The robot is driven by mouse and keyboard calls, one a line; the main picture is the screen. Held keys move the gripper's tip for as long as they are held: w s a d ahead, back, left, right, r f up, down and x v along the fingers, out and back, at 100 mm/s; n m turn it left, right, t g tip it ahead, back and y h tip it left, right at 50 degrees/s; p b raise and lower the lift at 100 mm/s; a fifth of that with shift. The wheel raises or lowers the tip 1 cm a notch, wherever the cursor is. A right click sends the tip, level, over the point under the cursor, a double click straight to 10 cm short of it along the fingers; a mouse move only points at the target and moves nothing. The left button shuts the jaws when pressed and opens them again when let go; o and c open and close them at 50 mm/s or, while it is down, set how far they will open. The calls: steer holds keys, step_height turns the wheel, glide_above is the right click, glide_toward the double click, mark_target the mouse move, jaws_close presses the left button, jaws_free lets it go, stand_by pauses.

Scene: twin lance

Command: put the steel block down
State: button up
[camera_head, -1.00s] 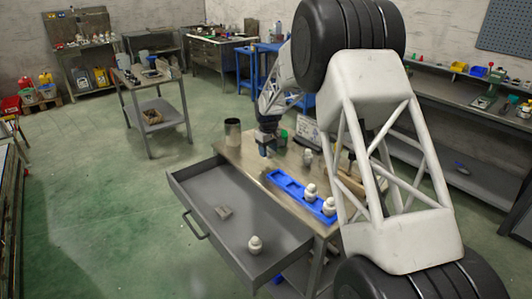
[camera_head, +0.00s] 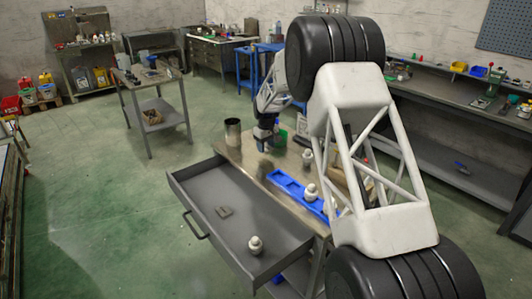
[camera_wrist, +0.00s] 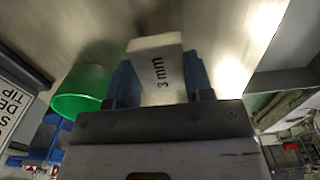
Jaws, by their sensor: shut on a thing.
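My gripper (camera_head: 266,136) is over the far part of the metal workbench (camera_head: 236,155), between the dark cylindrical can and the green cup. In the wrist view my gripper (camera_wrist: 160,88) has its two blue fingers shut on the steel block (camera_wrist: 157,72), a pale block marked "3 mm". The block points away from the wrist camera, toward the bench top. In the head view the block is small and mostly hidden by the gripper. I cannot tell whether it touches the bench.
A blue tray (camera_head: 286,184) with white knobbed pieces lies along the bench. A dark can (camera_head: 232,132) and a green cup (camera_wrist: 80,92) stand near the gripper.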

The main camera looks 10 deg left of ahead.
mark_target(266, 147)
steer(key=shift+f, duration=1.45)
steer(key=shift+f, duration=0.15)
steer(key=o, duration=1.1)
step_height(266, 147, up, 12)
steer(key=shift+r, duration=0.15)
